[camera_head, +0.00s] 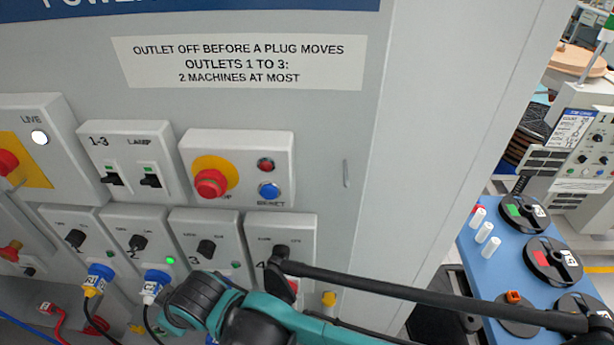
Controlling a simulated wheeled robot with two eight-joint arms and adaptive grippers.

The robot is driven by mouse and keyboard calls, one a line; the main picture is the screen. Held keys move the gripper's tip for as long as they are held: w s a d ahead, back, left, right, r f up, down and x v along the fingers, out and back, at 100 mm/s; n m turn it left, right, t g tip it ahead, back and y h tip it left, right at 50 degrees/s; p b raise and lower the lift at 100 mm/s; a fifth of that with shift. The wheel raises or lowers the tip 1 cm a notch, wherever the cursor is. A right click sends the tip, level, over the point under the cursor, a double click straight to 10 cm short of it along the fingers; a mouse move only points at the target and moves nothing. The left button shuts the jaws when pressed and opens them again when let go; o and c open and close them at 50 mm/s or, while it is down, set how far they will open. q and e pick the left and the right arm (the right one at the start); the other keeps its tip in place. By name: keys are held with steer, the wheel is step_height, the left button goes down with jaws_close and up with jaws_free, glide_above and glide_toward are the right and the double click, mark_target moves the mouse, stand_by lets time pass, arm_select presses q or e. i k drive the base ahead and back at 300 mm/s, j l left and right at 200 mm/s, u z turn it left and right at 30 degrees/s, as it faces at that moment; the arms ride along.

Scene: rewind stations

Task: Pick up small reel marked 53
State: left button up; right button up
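Several black reels lie on a blue table at the right. One has a green patch (524,212) and a white label. A second has a red patch (552,264) and a white label. A smaller dark disc with an orange piece (514,298) lies nearer, partly behind a long black bar. I cannot read the label numbers, so I cannot tell which reel is 53. A teal and black arm part of mine crosses the bottom. I make out no gripper fingers on either arm.
A grey power panel (365,190) with switches, knobs and plugged cables fills the left and middle. White pegs (490,247) stand on the blue table's (467,245) left side. A grey machine (585,150) stands behind the table.

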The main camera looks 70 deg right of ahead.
mark_target(590, 306)
steer(key=j+z, duration=0.15)
steer(key=z, duration=0.25)
steer(key=k+j+z, duration=0.1)
steer(key=z, duration=0.3)
steer(key=j+z, duration=0.15)
steer(key=z, duration=2.35)
steer(key=i+z, duration=0.1)
steer(key=z, duration=0.3)
steer(key=j+z, duration=0.1)
steer(key=z, duration=0.3)
steer(key=i+j+z, duration=0.1)
steer(key=z, duration=0.3)
steer(key=i+l+z, duration=0.1)
steer(key=i+z, duration=0.95)
steer(key=k, duration=0.1)
